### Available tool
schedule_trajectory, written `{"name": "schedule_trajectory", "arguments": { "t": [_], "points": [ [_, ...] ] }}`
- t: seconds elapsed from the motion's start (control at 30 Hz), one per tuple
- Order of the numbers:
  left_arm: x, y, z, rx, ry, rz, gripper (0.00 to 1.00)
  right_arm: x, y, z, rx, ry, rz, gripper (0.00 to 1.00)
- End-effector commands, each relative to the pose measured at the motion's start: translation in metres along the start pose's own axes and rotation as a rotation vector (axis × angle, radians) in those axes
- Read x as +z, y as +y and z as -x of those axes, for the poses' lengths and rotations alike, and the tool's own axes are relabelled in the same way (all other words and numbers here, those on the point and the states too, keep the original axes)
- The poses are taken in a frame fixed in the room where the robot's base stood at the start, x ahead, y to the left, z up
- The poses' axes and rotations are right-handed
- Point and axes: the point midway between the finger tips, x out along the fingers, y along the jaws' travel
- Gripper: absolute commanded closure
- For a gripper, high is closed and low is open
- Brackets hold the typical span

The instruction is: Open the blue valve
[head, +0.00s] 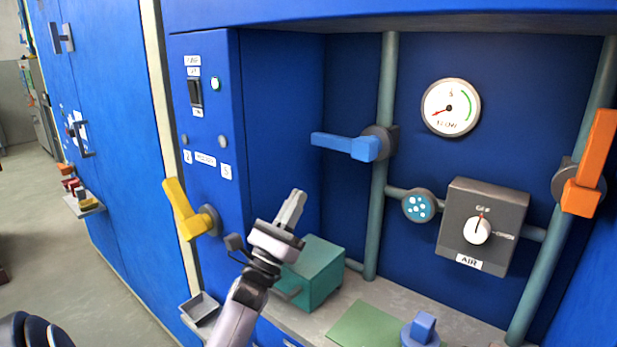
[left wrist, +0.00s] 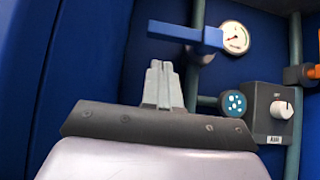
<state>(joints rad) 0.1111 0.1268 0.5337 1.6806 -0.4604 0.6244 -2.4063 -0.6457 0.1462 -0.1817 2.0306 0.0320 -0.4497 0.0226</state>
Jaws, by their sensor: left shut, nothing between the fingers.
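The blue valve handle (head: 345,145) is on the vertical teal pipe (head: 387,80) inside the blue recess. Its lever lies crosswise to the pipe and points left. The handle also shows in the left wrist view (left wrist: 185,34), above the fingers and a little to the right. My left gripper (head: 298,197) is shut and empty, below and left of the handle and apart from it. Its closed fingers show in the left wrist view (left wrist: 161,72), pointing up. My right gripper is not in view.
A yellow lever (head: 184,212) is on the panel left of my left gripper. A teal box (head: 318,270) stands behind and below it. A flow gauge (head: 451,107), a grey air box (head: 483,225) and an orange lever (head: 592,165) are to the right. A blue knob (head: 421,330) is on the counter.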

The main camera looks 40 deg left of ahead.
Motion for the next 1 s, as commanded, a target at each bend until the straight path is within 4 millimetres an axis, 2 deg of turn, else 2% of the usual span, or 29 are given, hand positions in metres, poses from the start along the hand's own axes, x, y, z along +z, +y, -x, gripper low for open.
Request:
{"name": "schedule_trajectory", "arguments": {
  "t": [0.3, 0.5, 0.7, 1.0],
  "points": [
    [0.003, 0.0, -0.057, -0.002, -0.003, -0.001, 1.0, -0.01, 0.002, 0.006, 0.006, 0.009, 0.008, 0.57],
    [0.002, 0.0, -0.085, -0.001, -0.001, 0.0, 1.0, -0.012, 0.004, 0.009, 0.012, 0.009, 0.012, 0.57],
    [0.001, 0.0, -0.095, -0.001, -0.001, 0.0, 1.0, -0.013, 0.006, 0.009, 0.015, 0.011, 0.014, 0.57],
    [0.0, 0.0, -0.095, -0.001, 0.0, 0.0, 1.0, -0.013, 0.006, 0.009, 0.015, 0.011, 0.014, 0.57]
  ]
}}
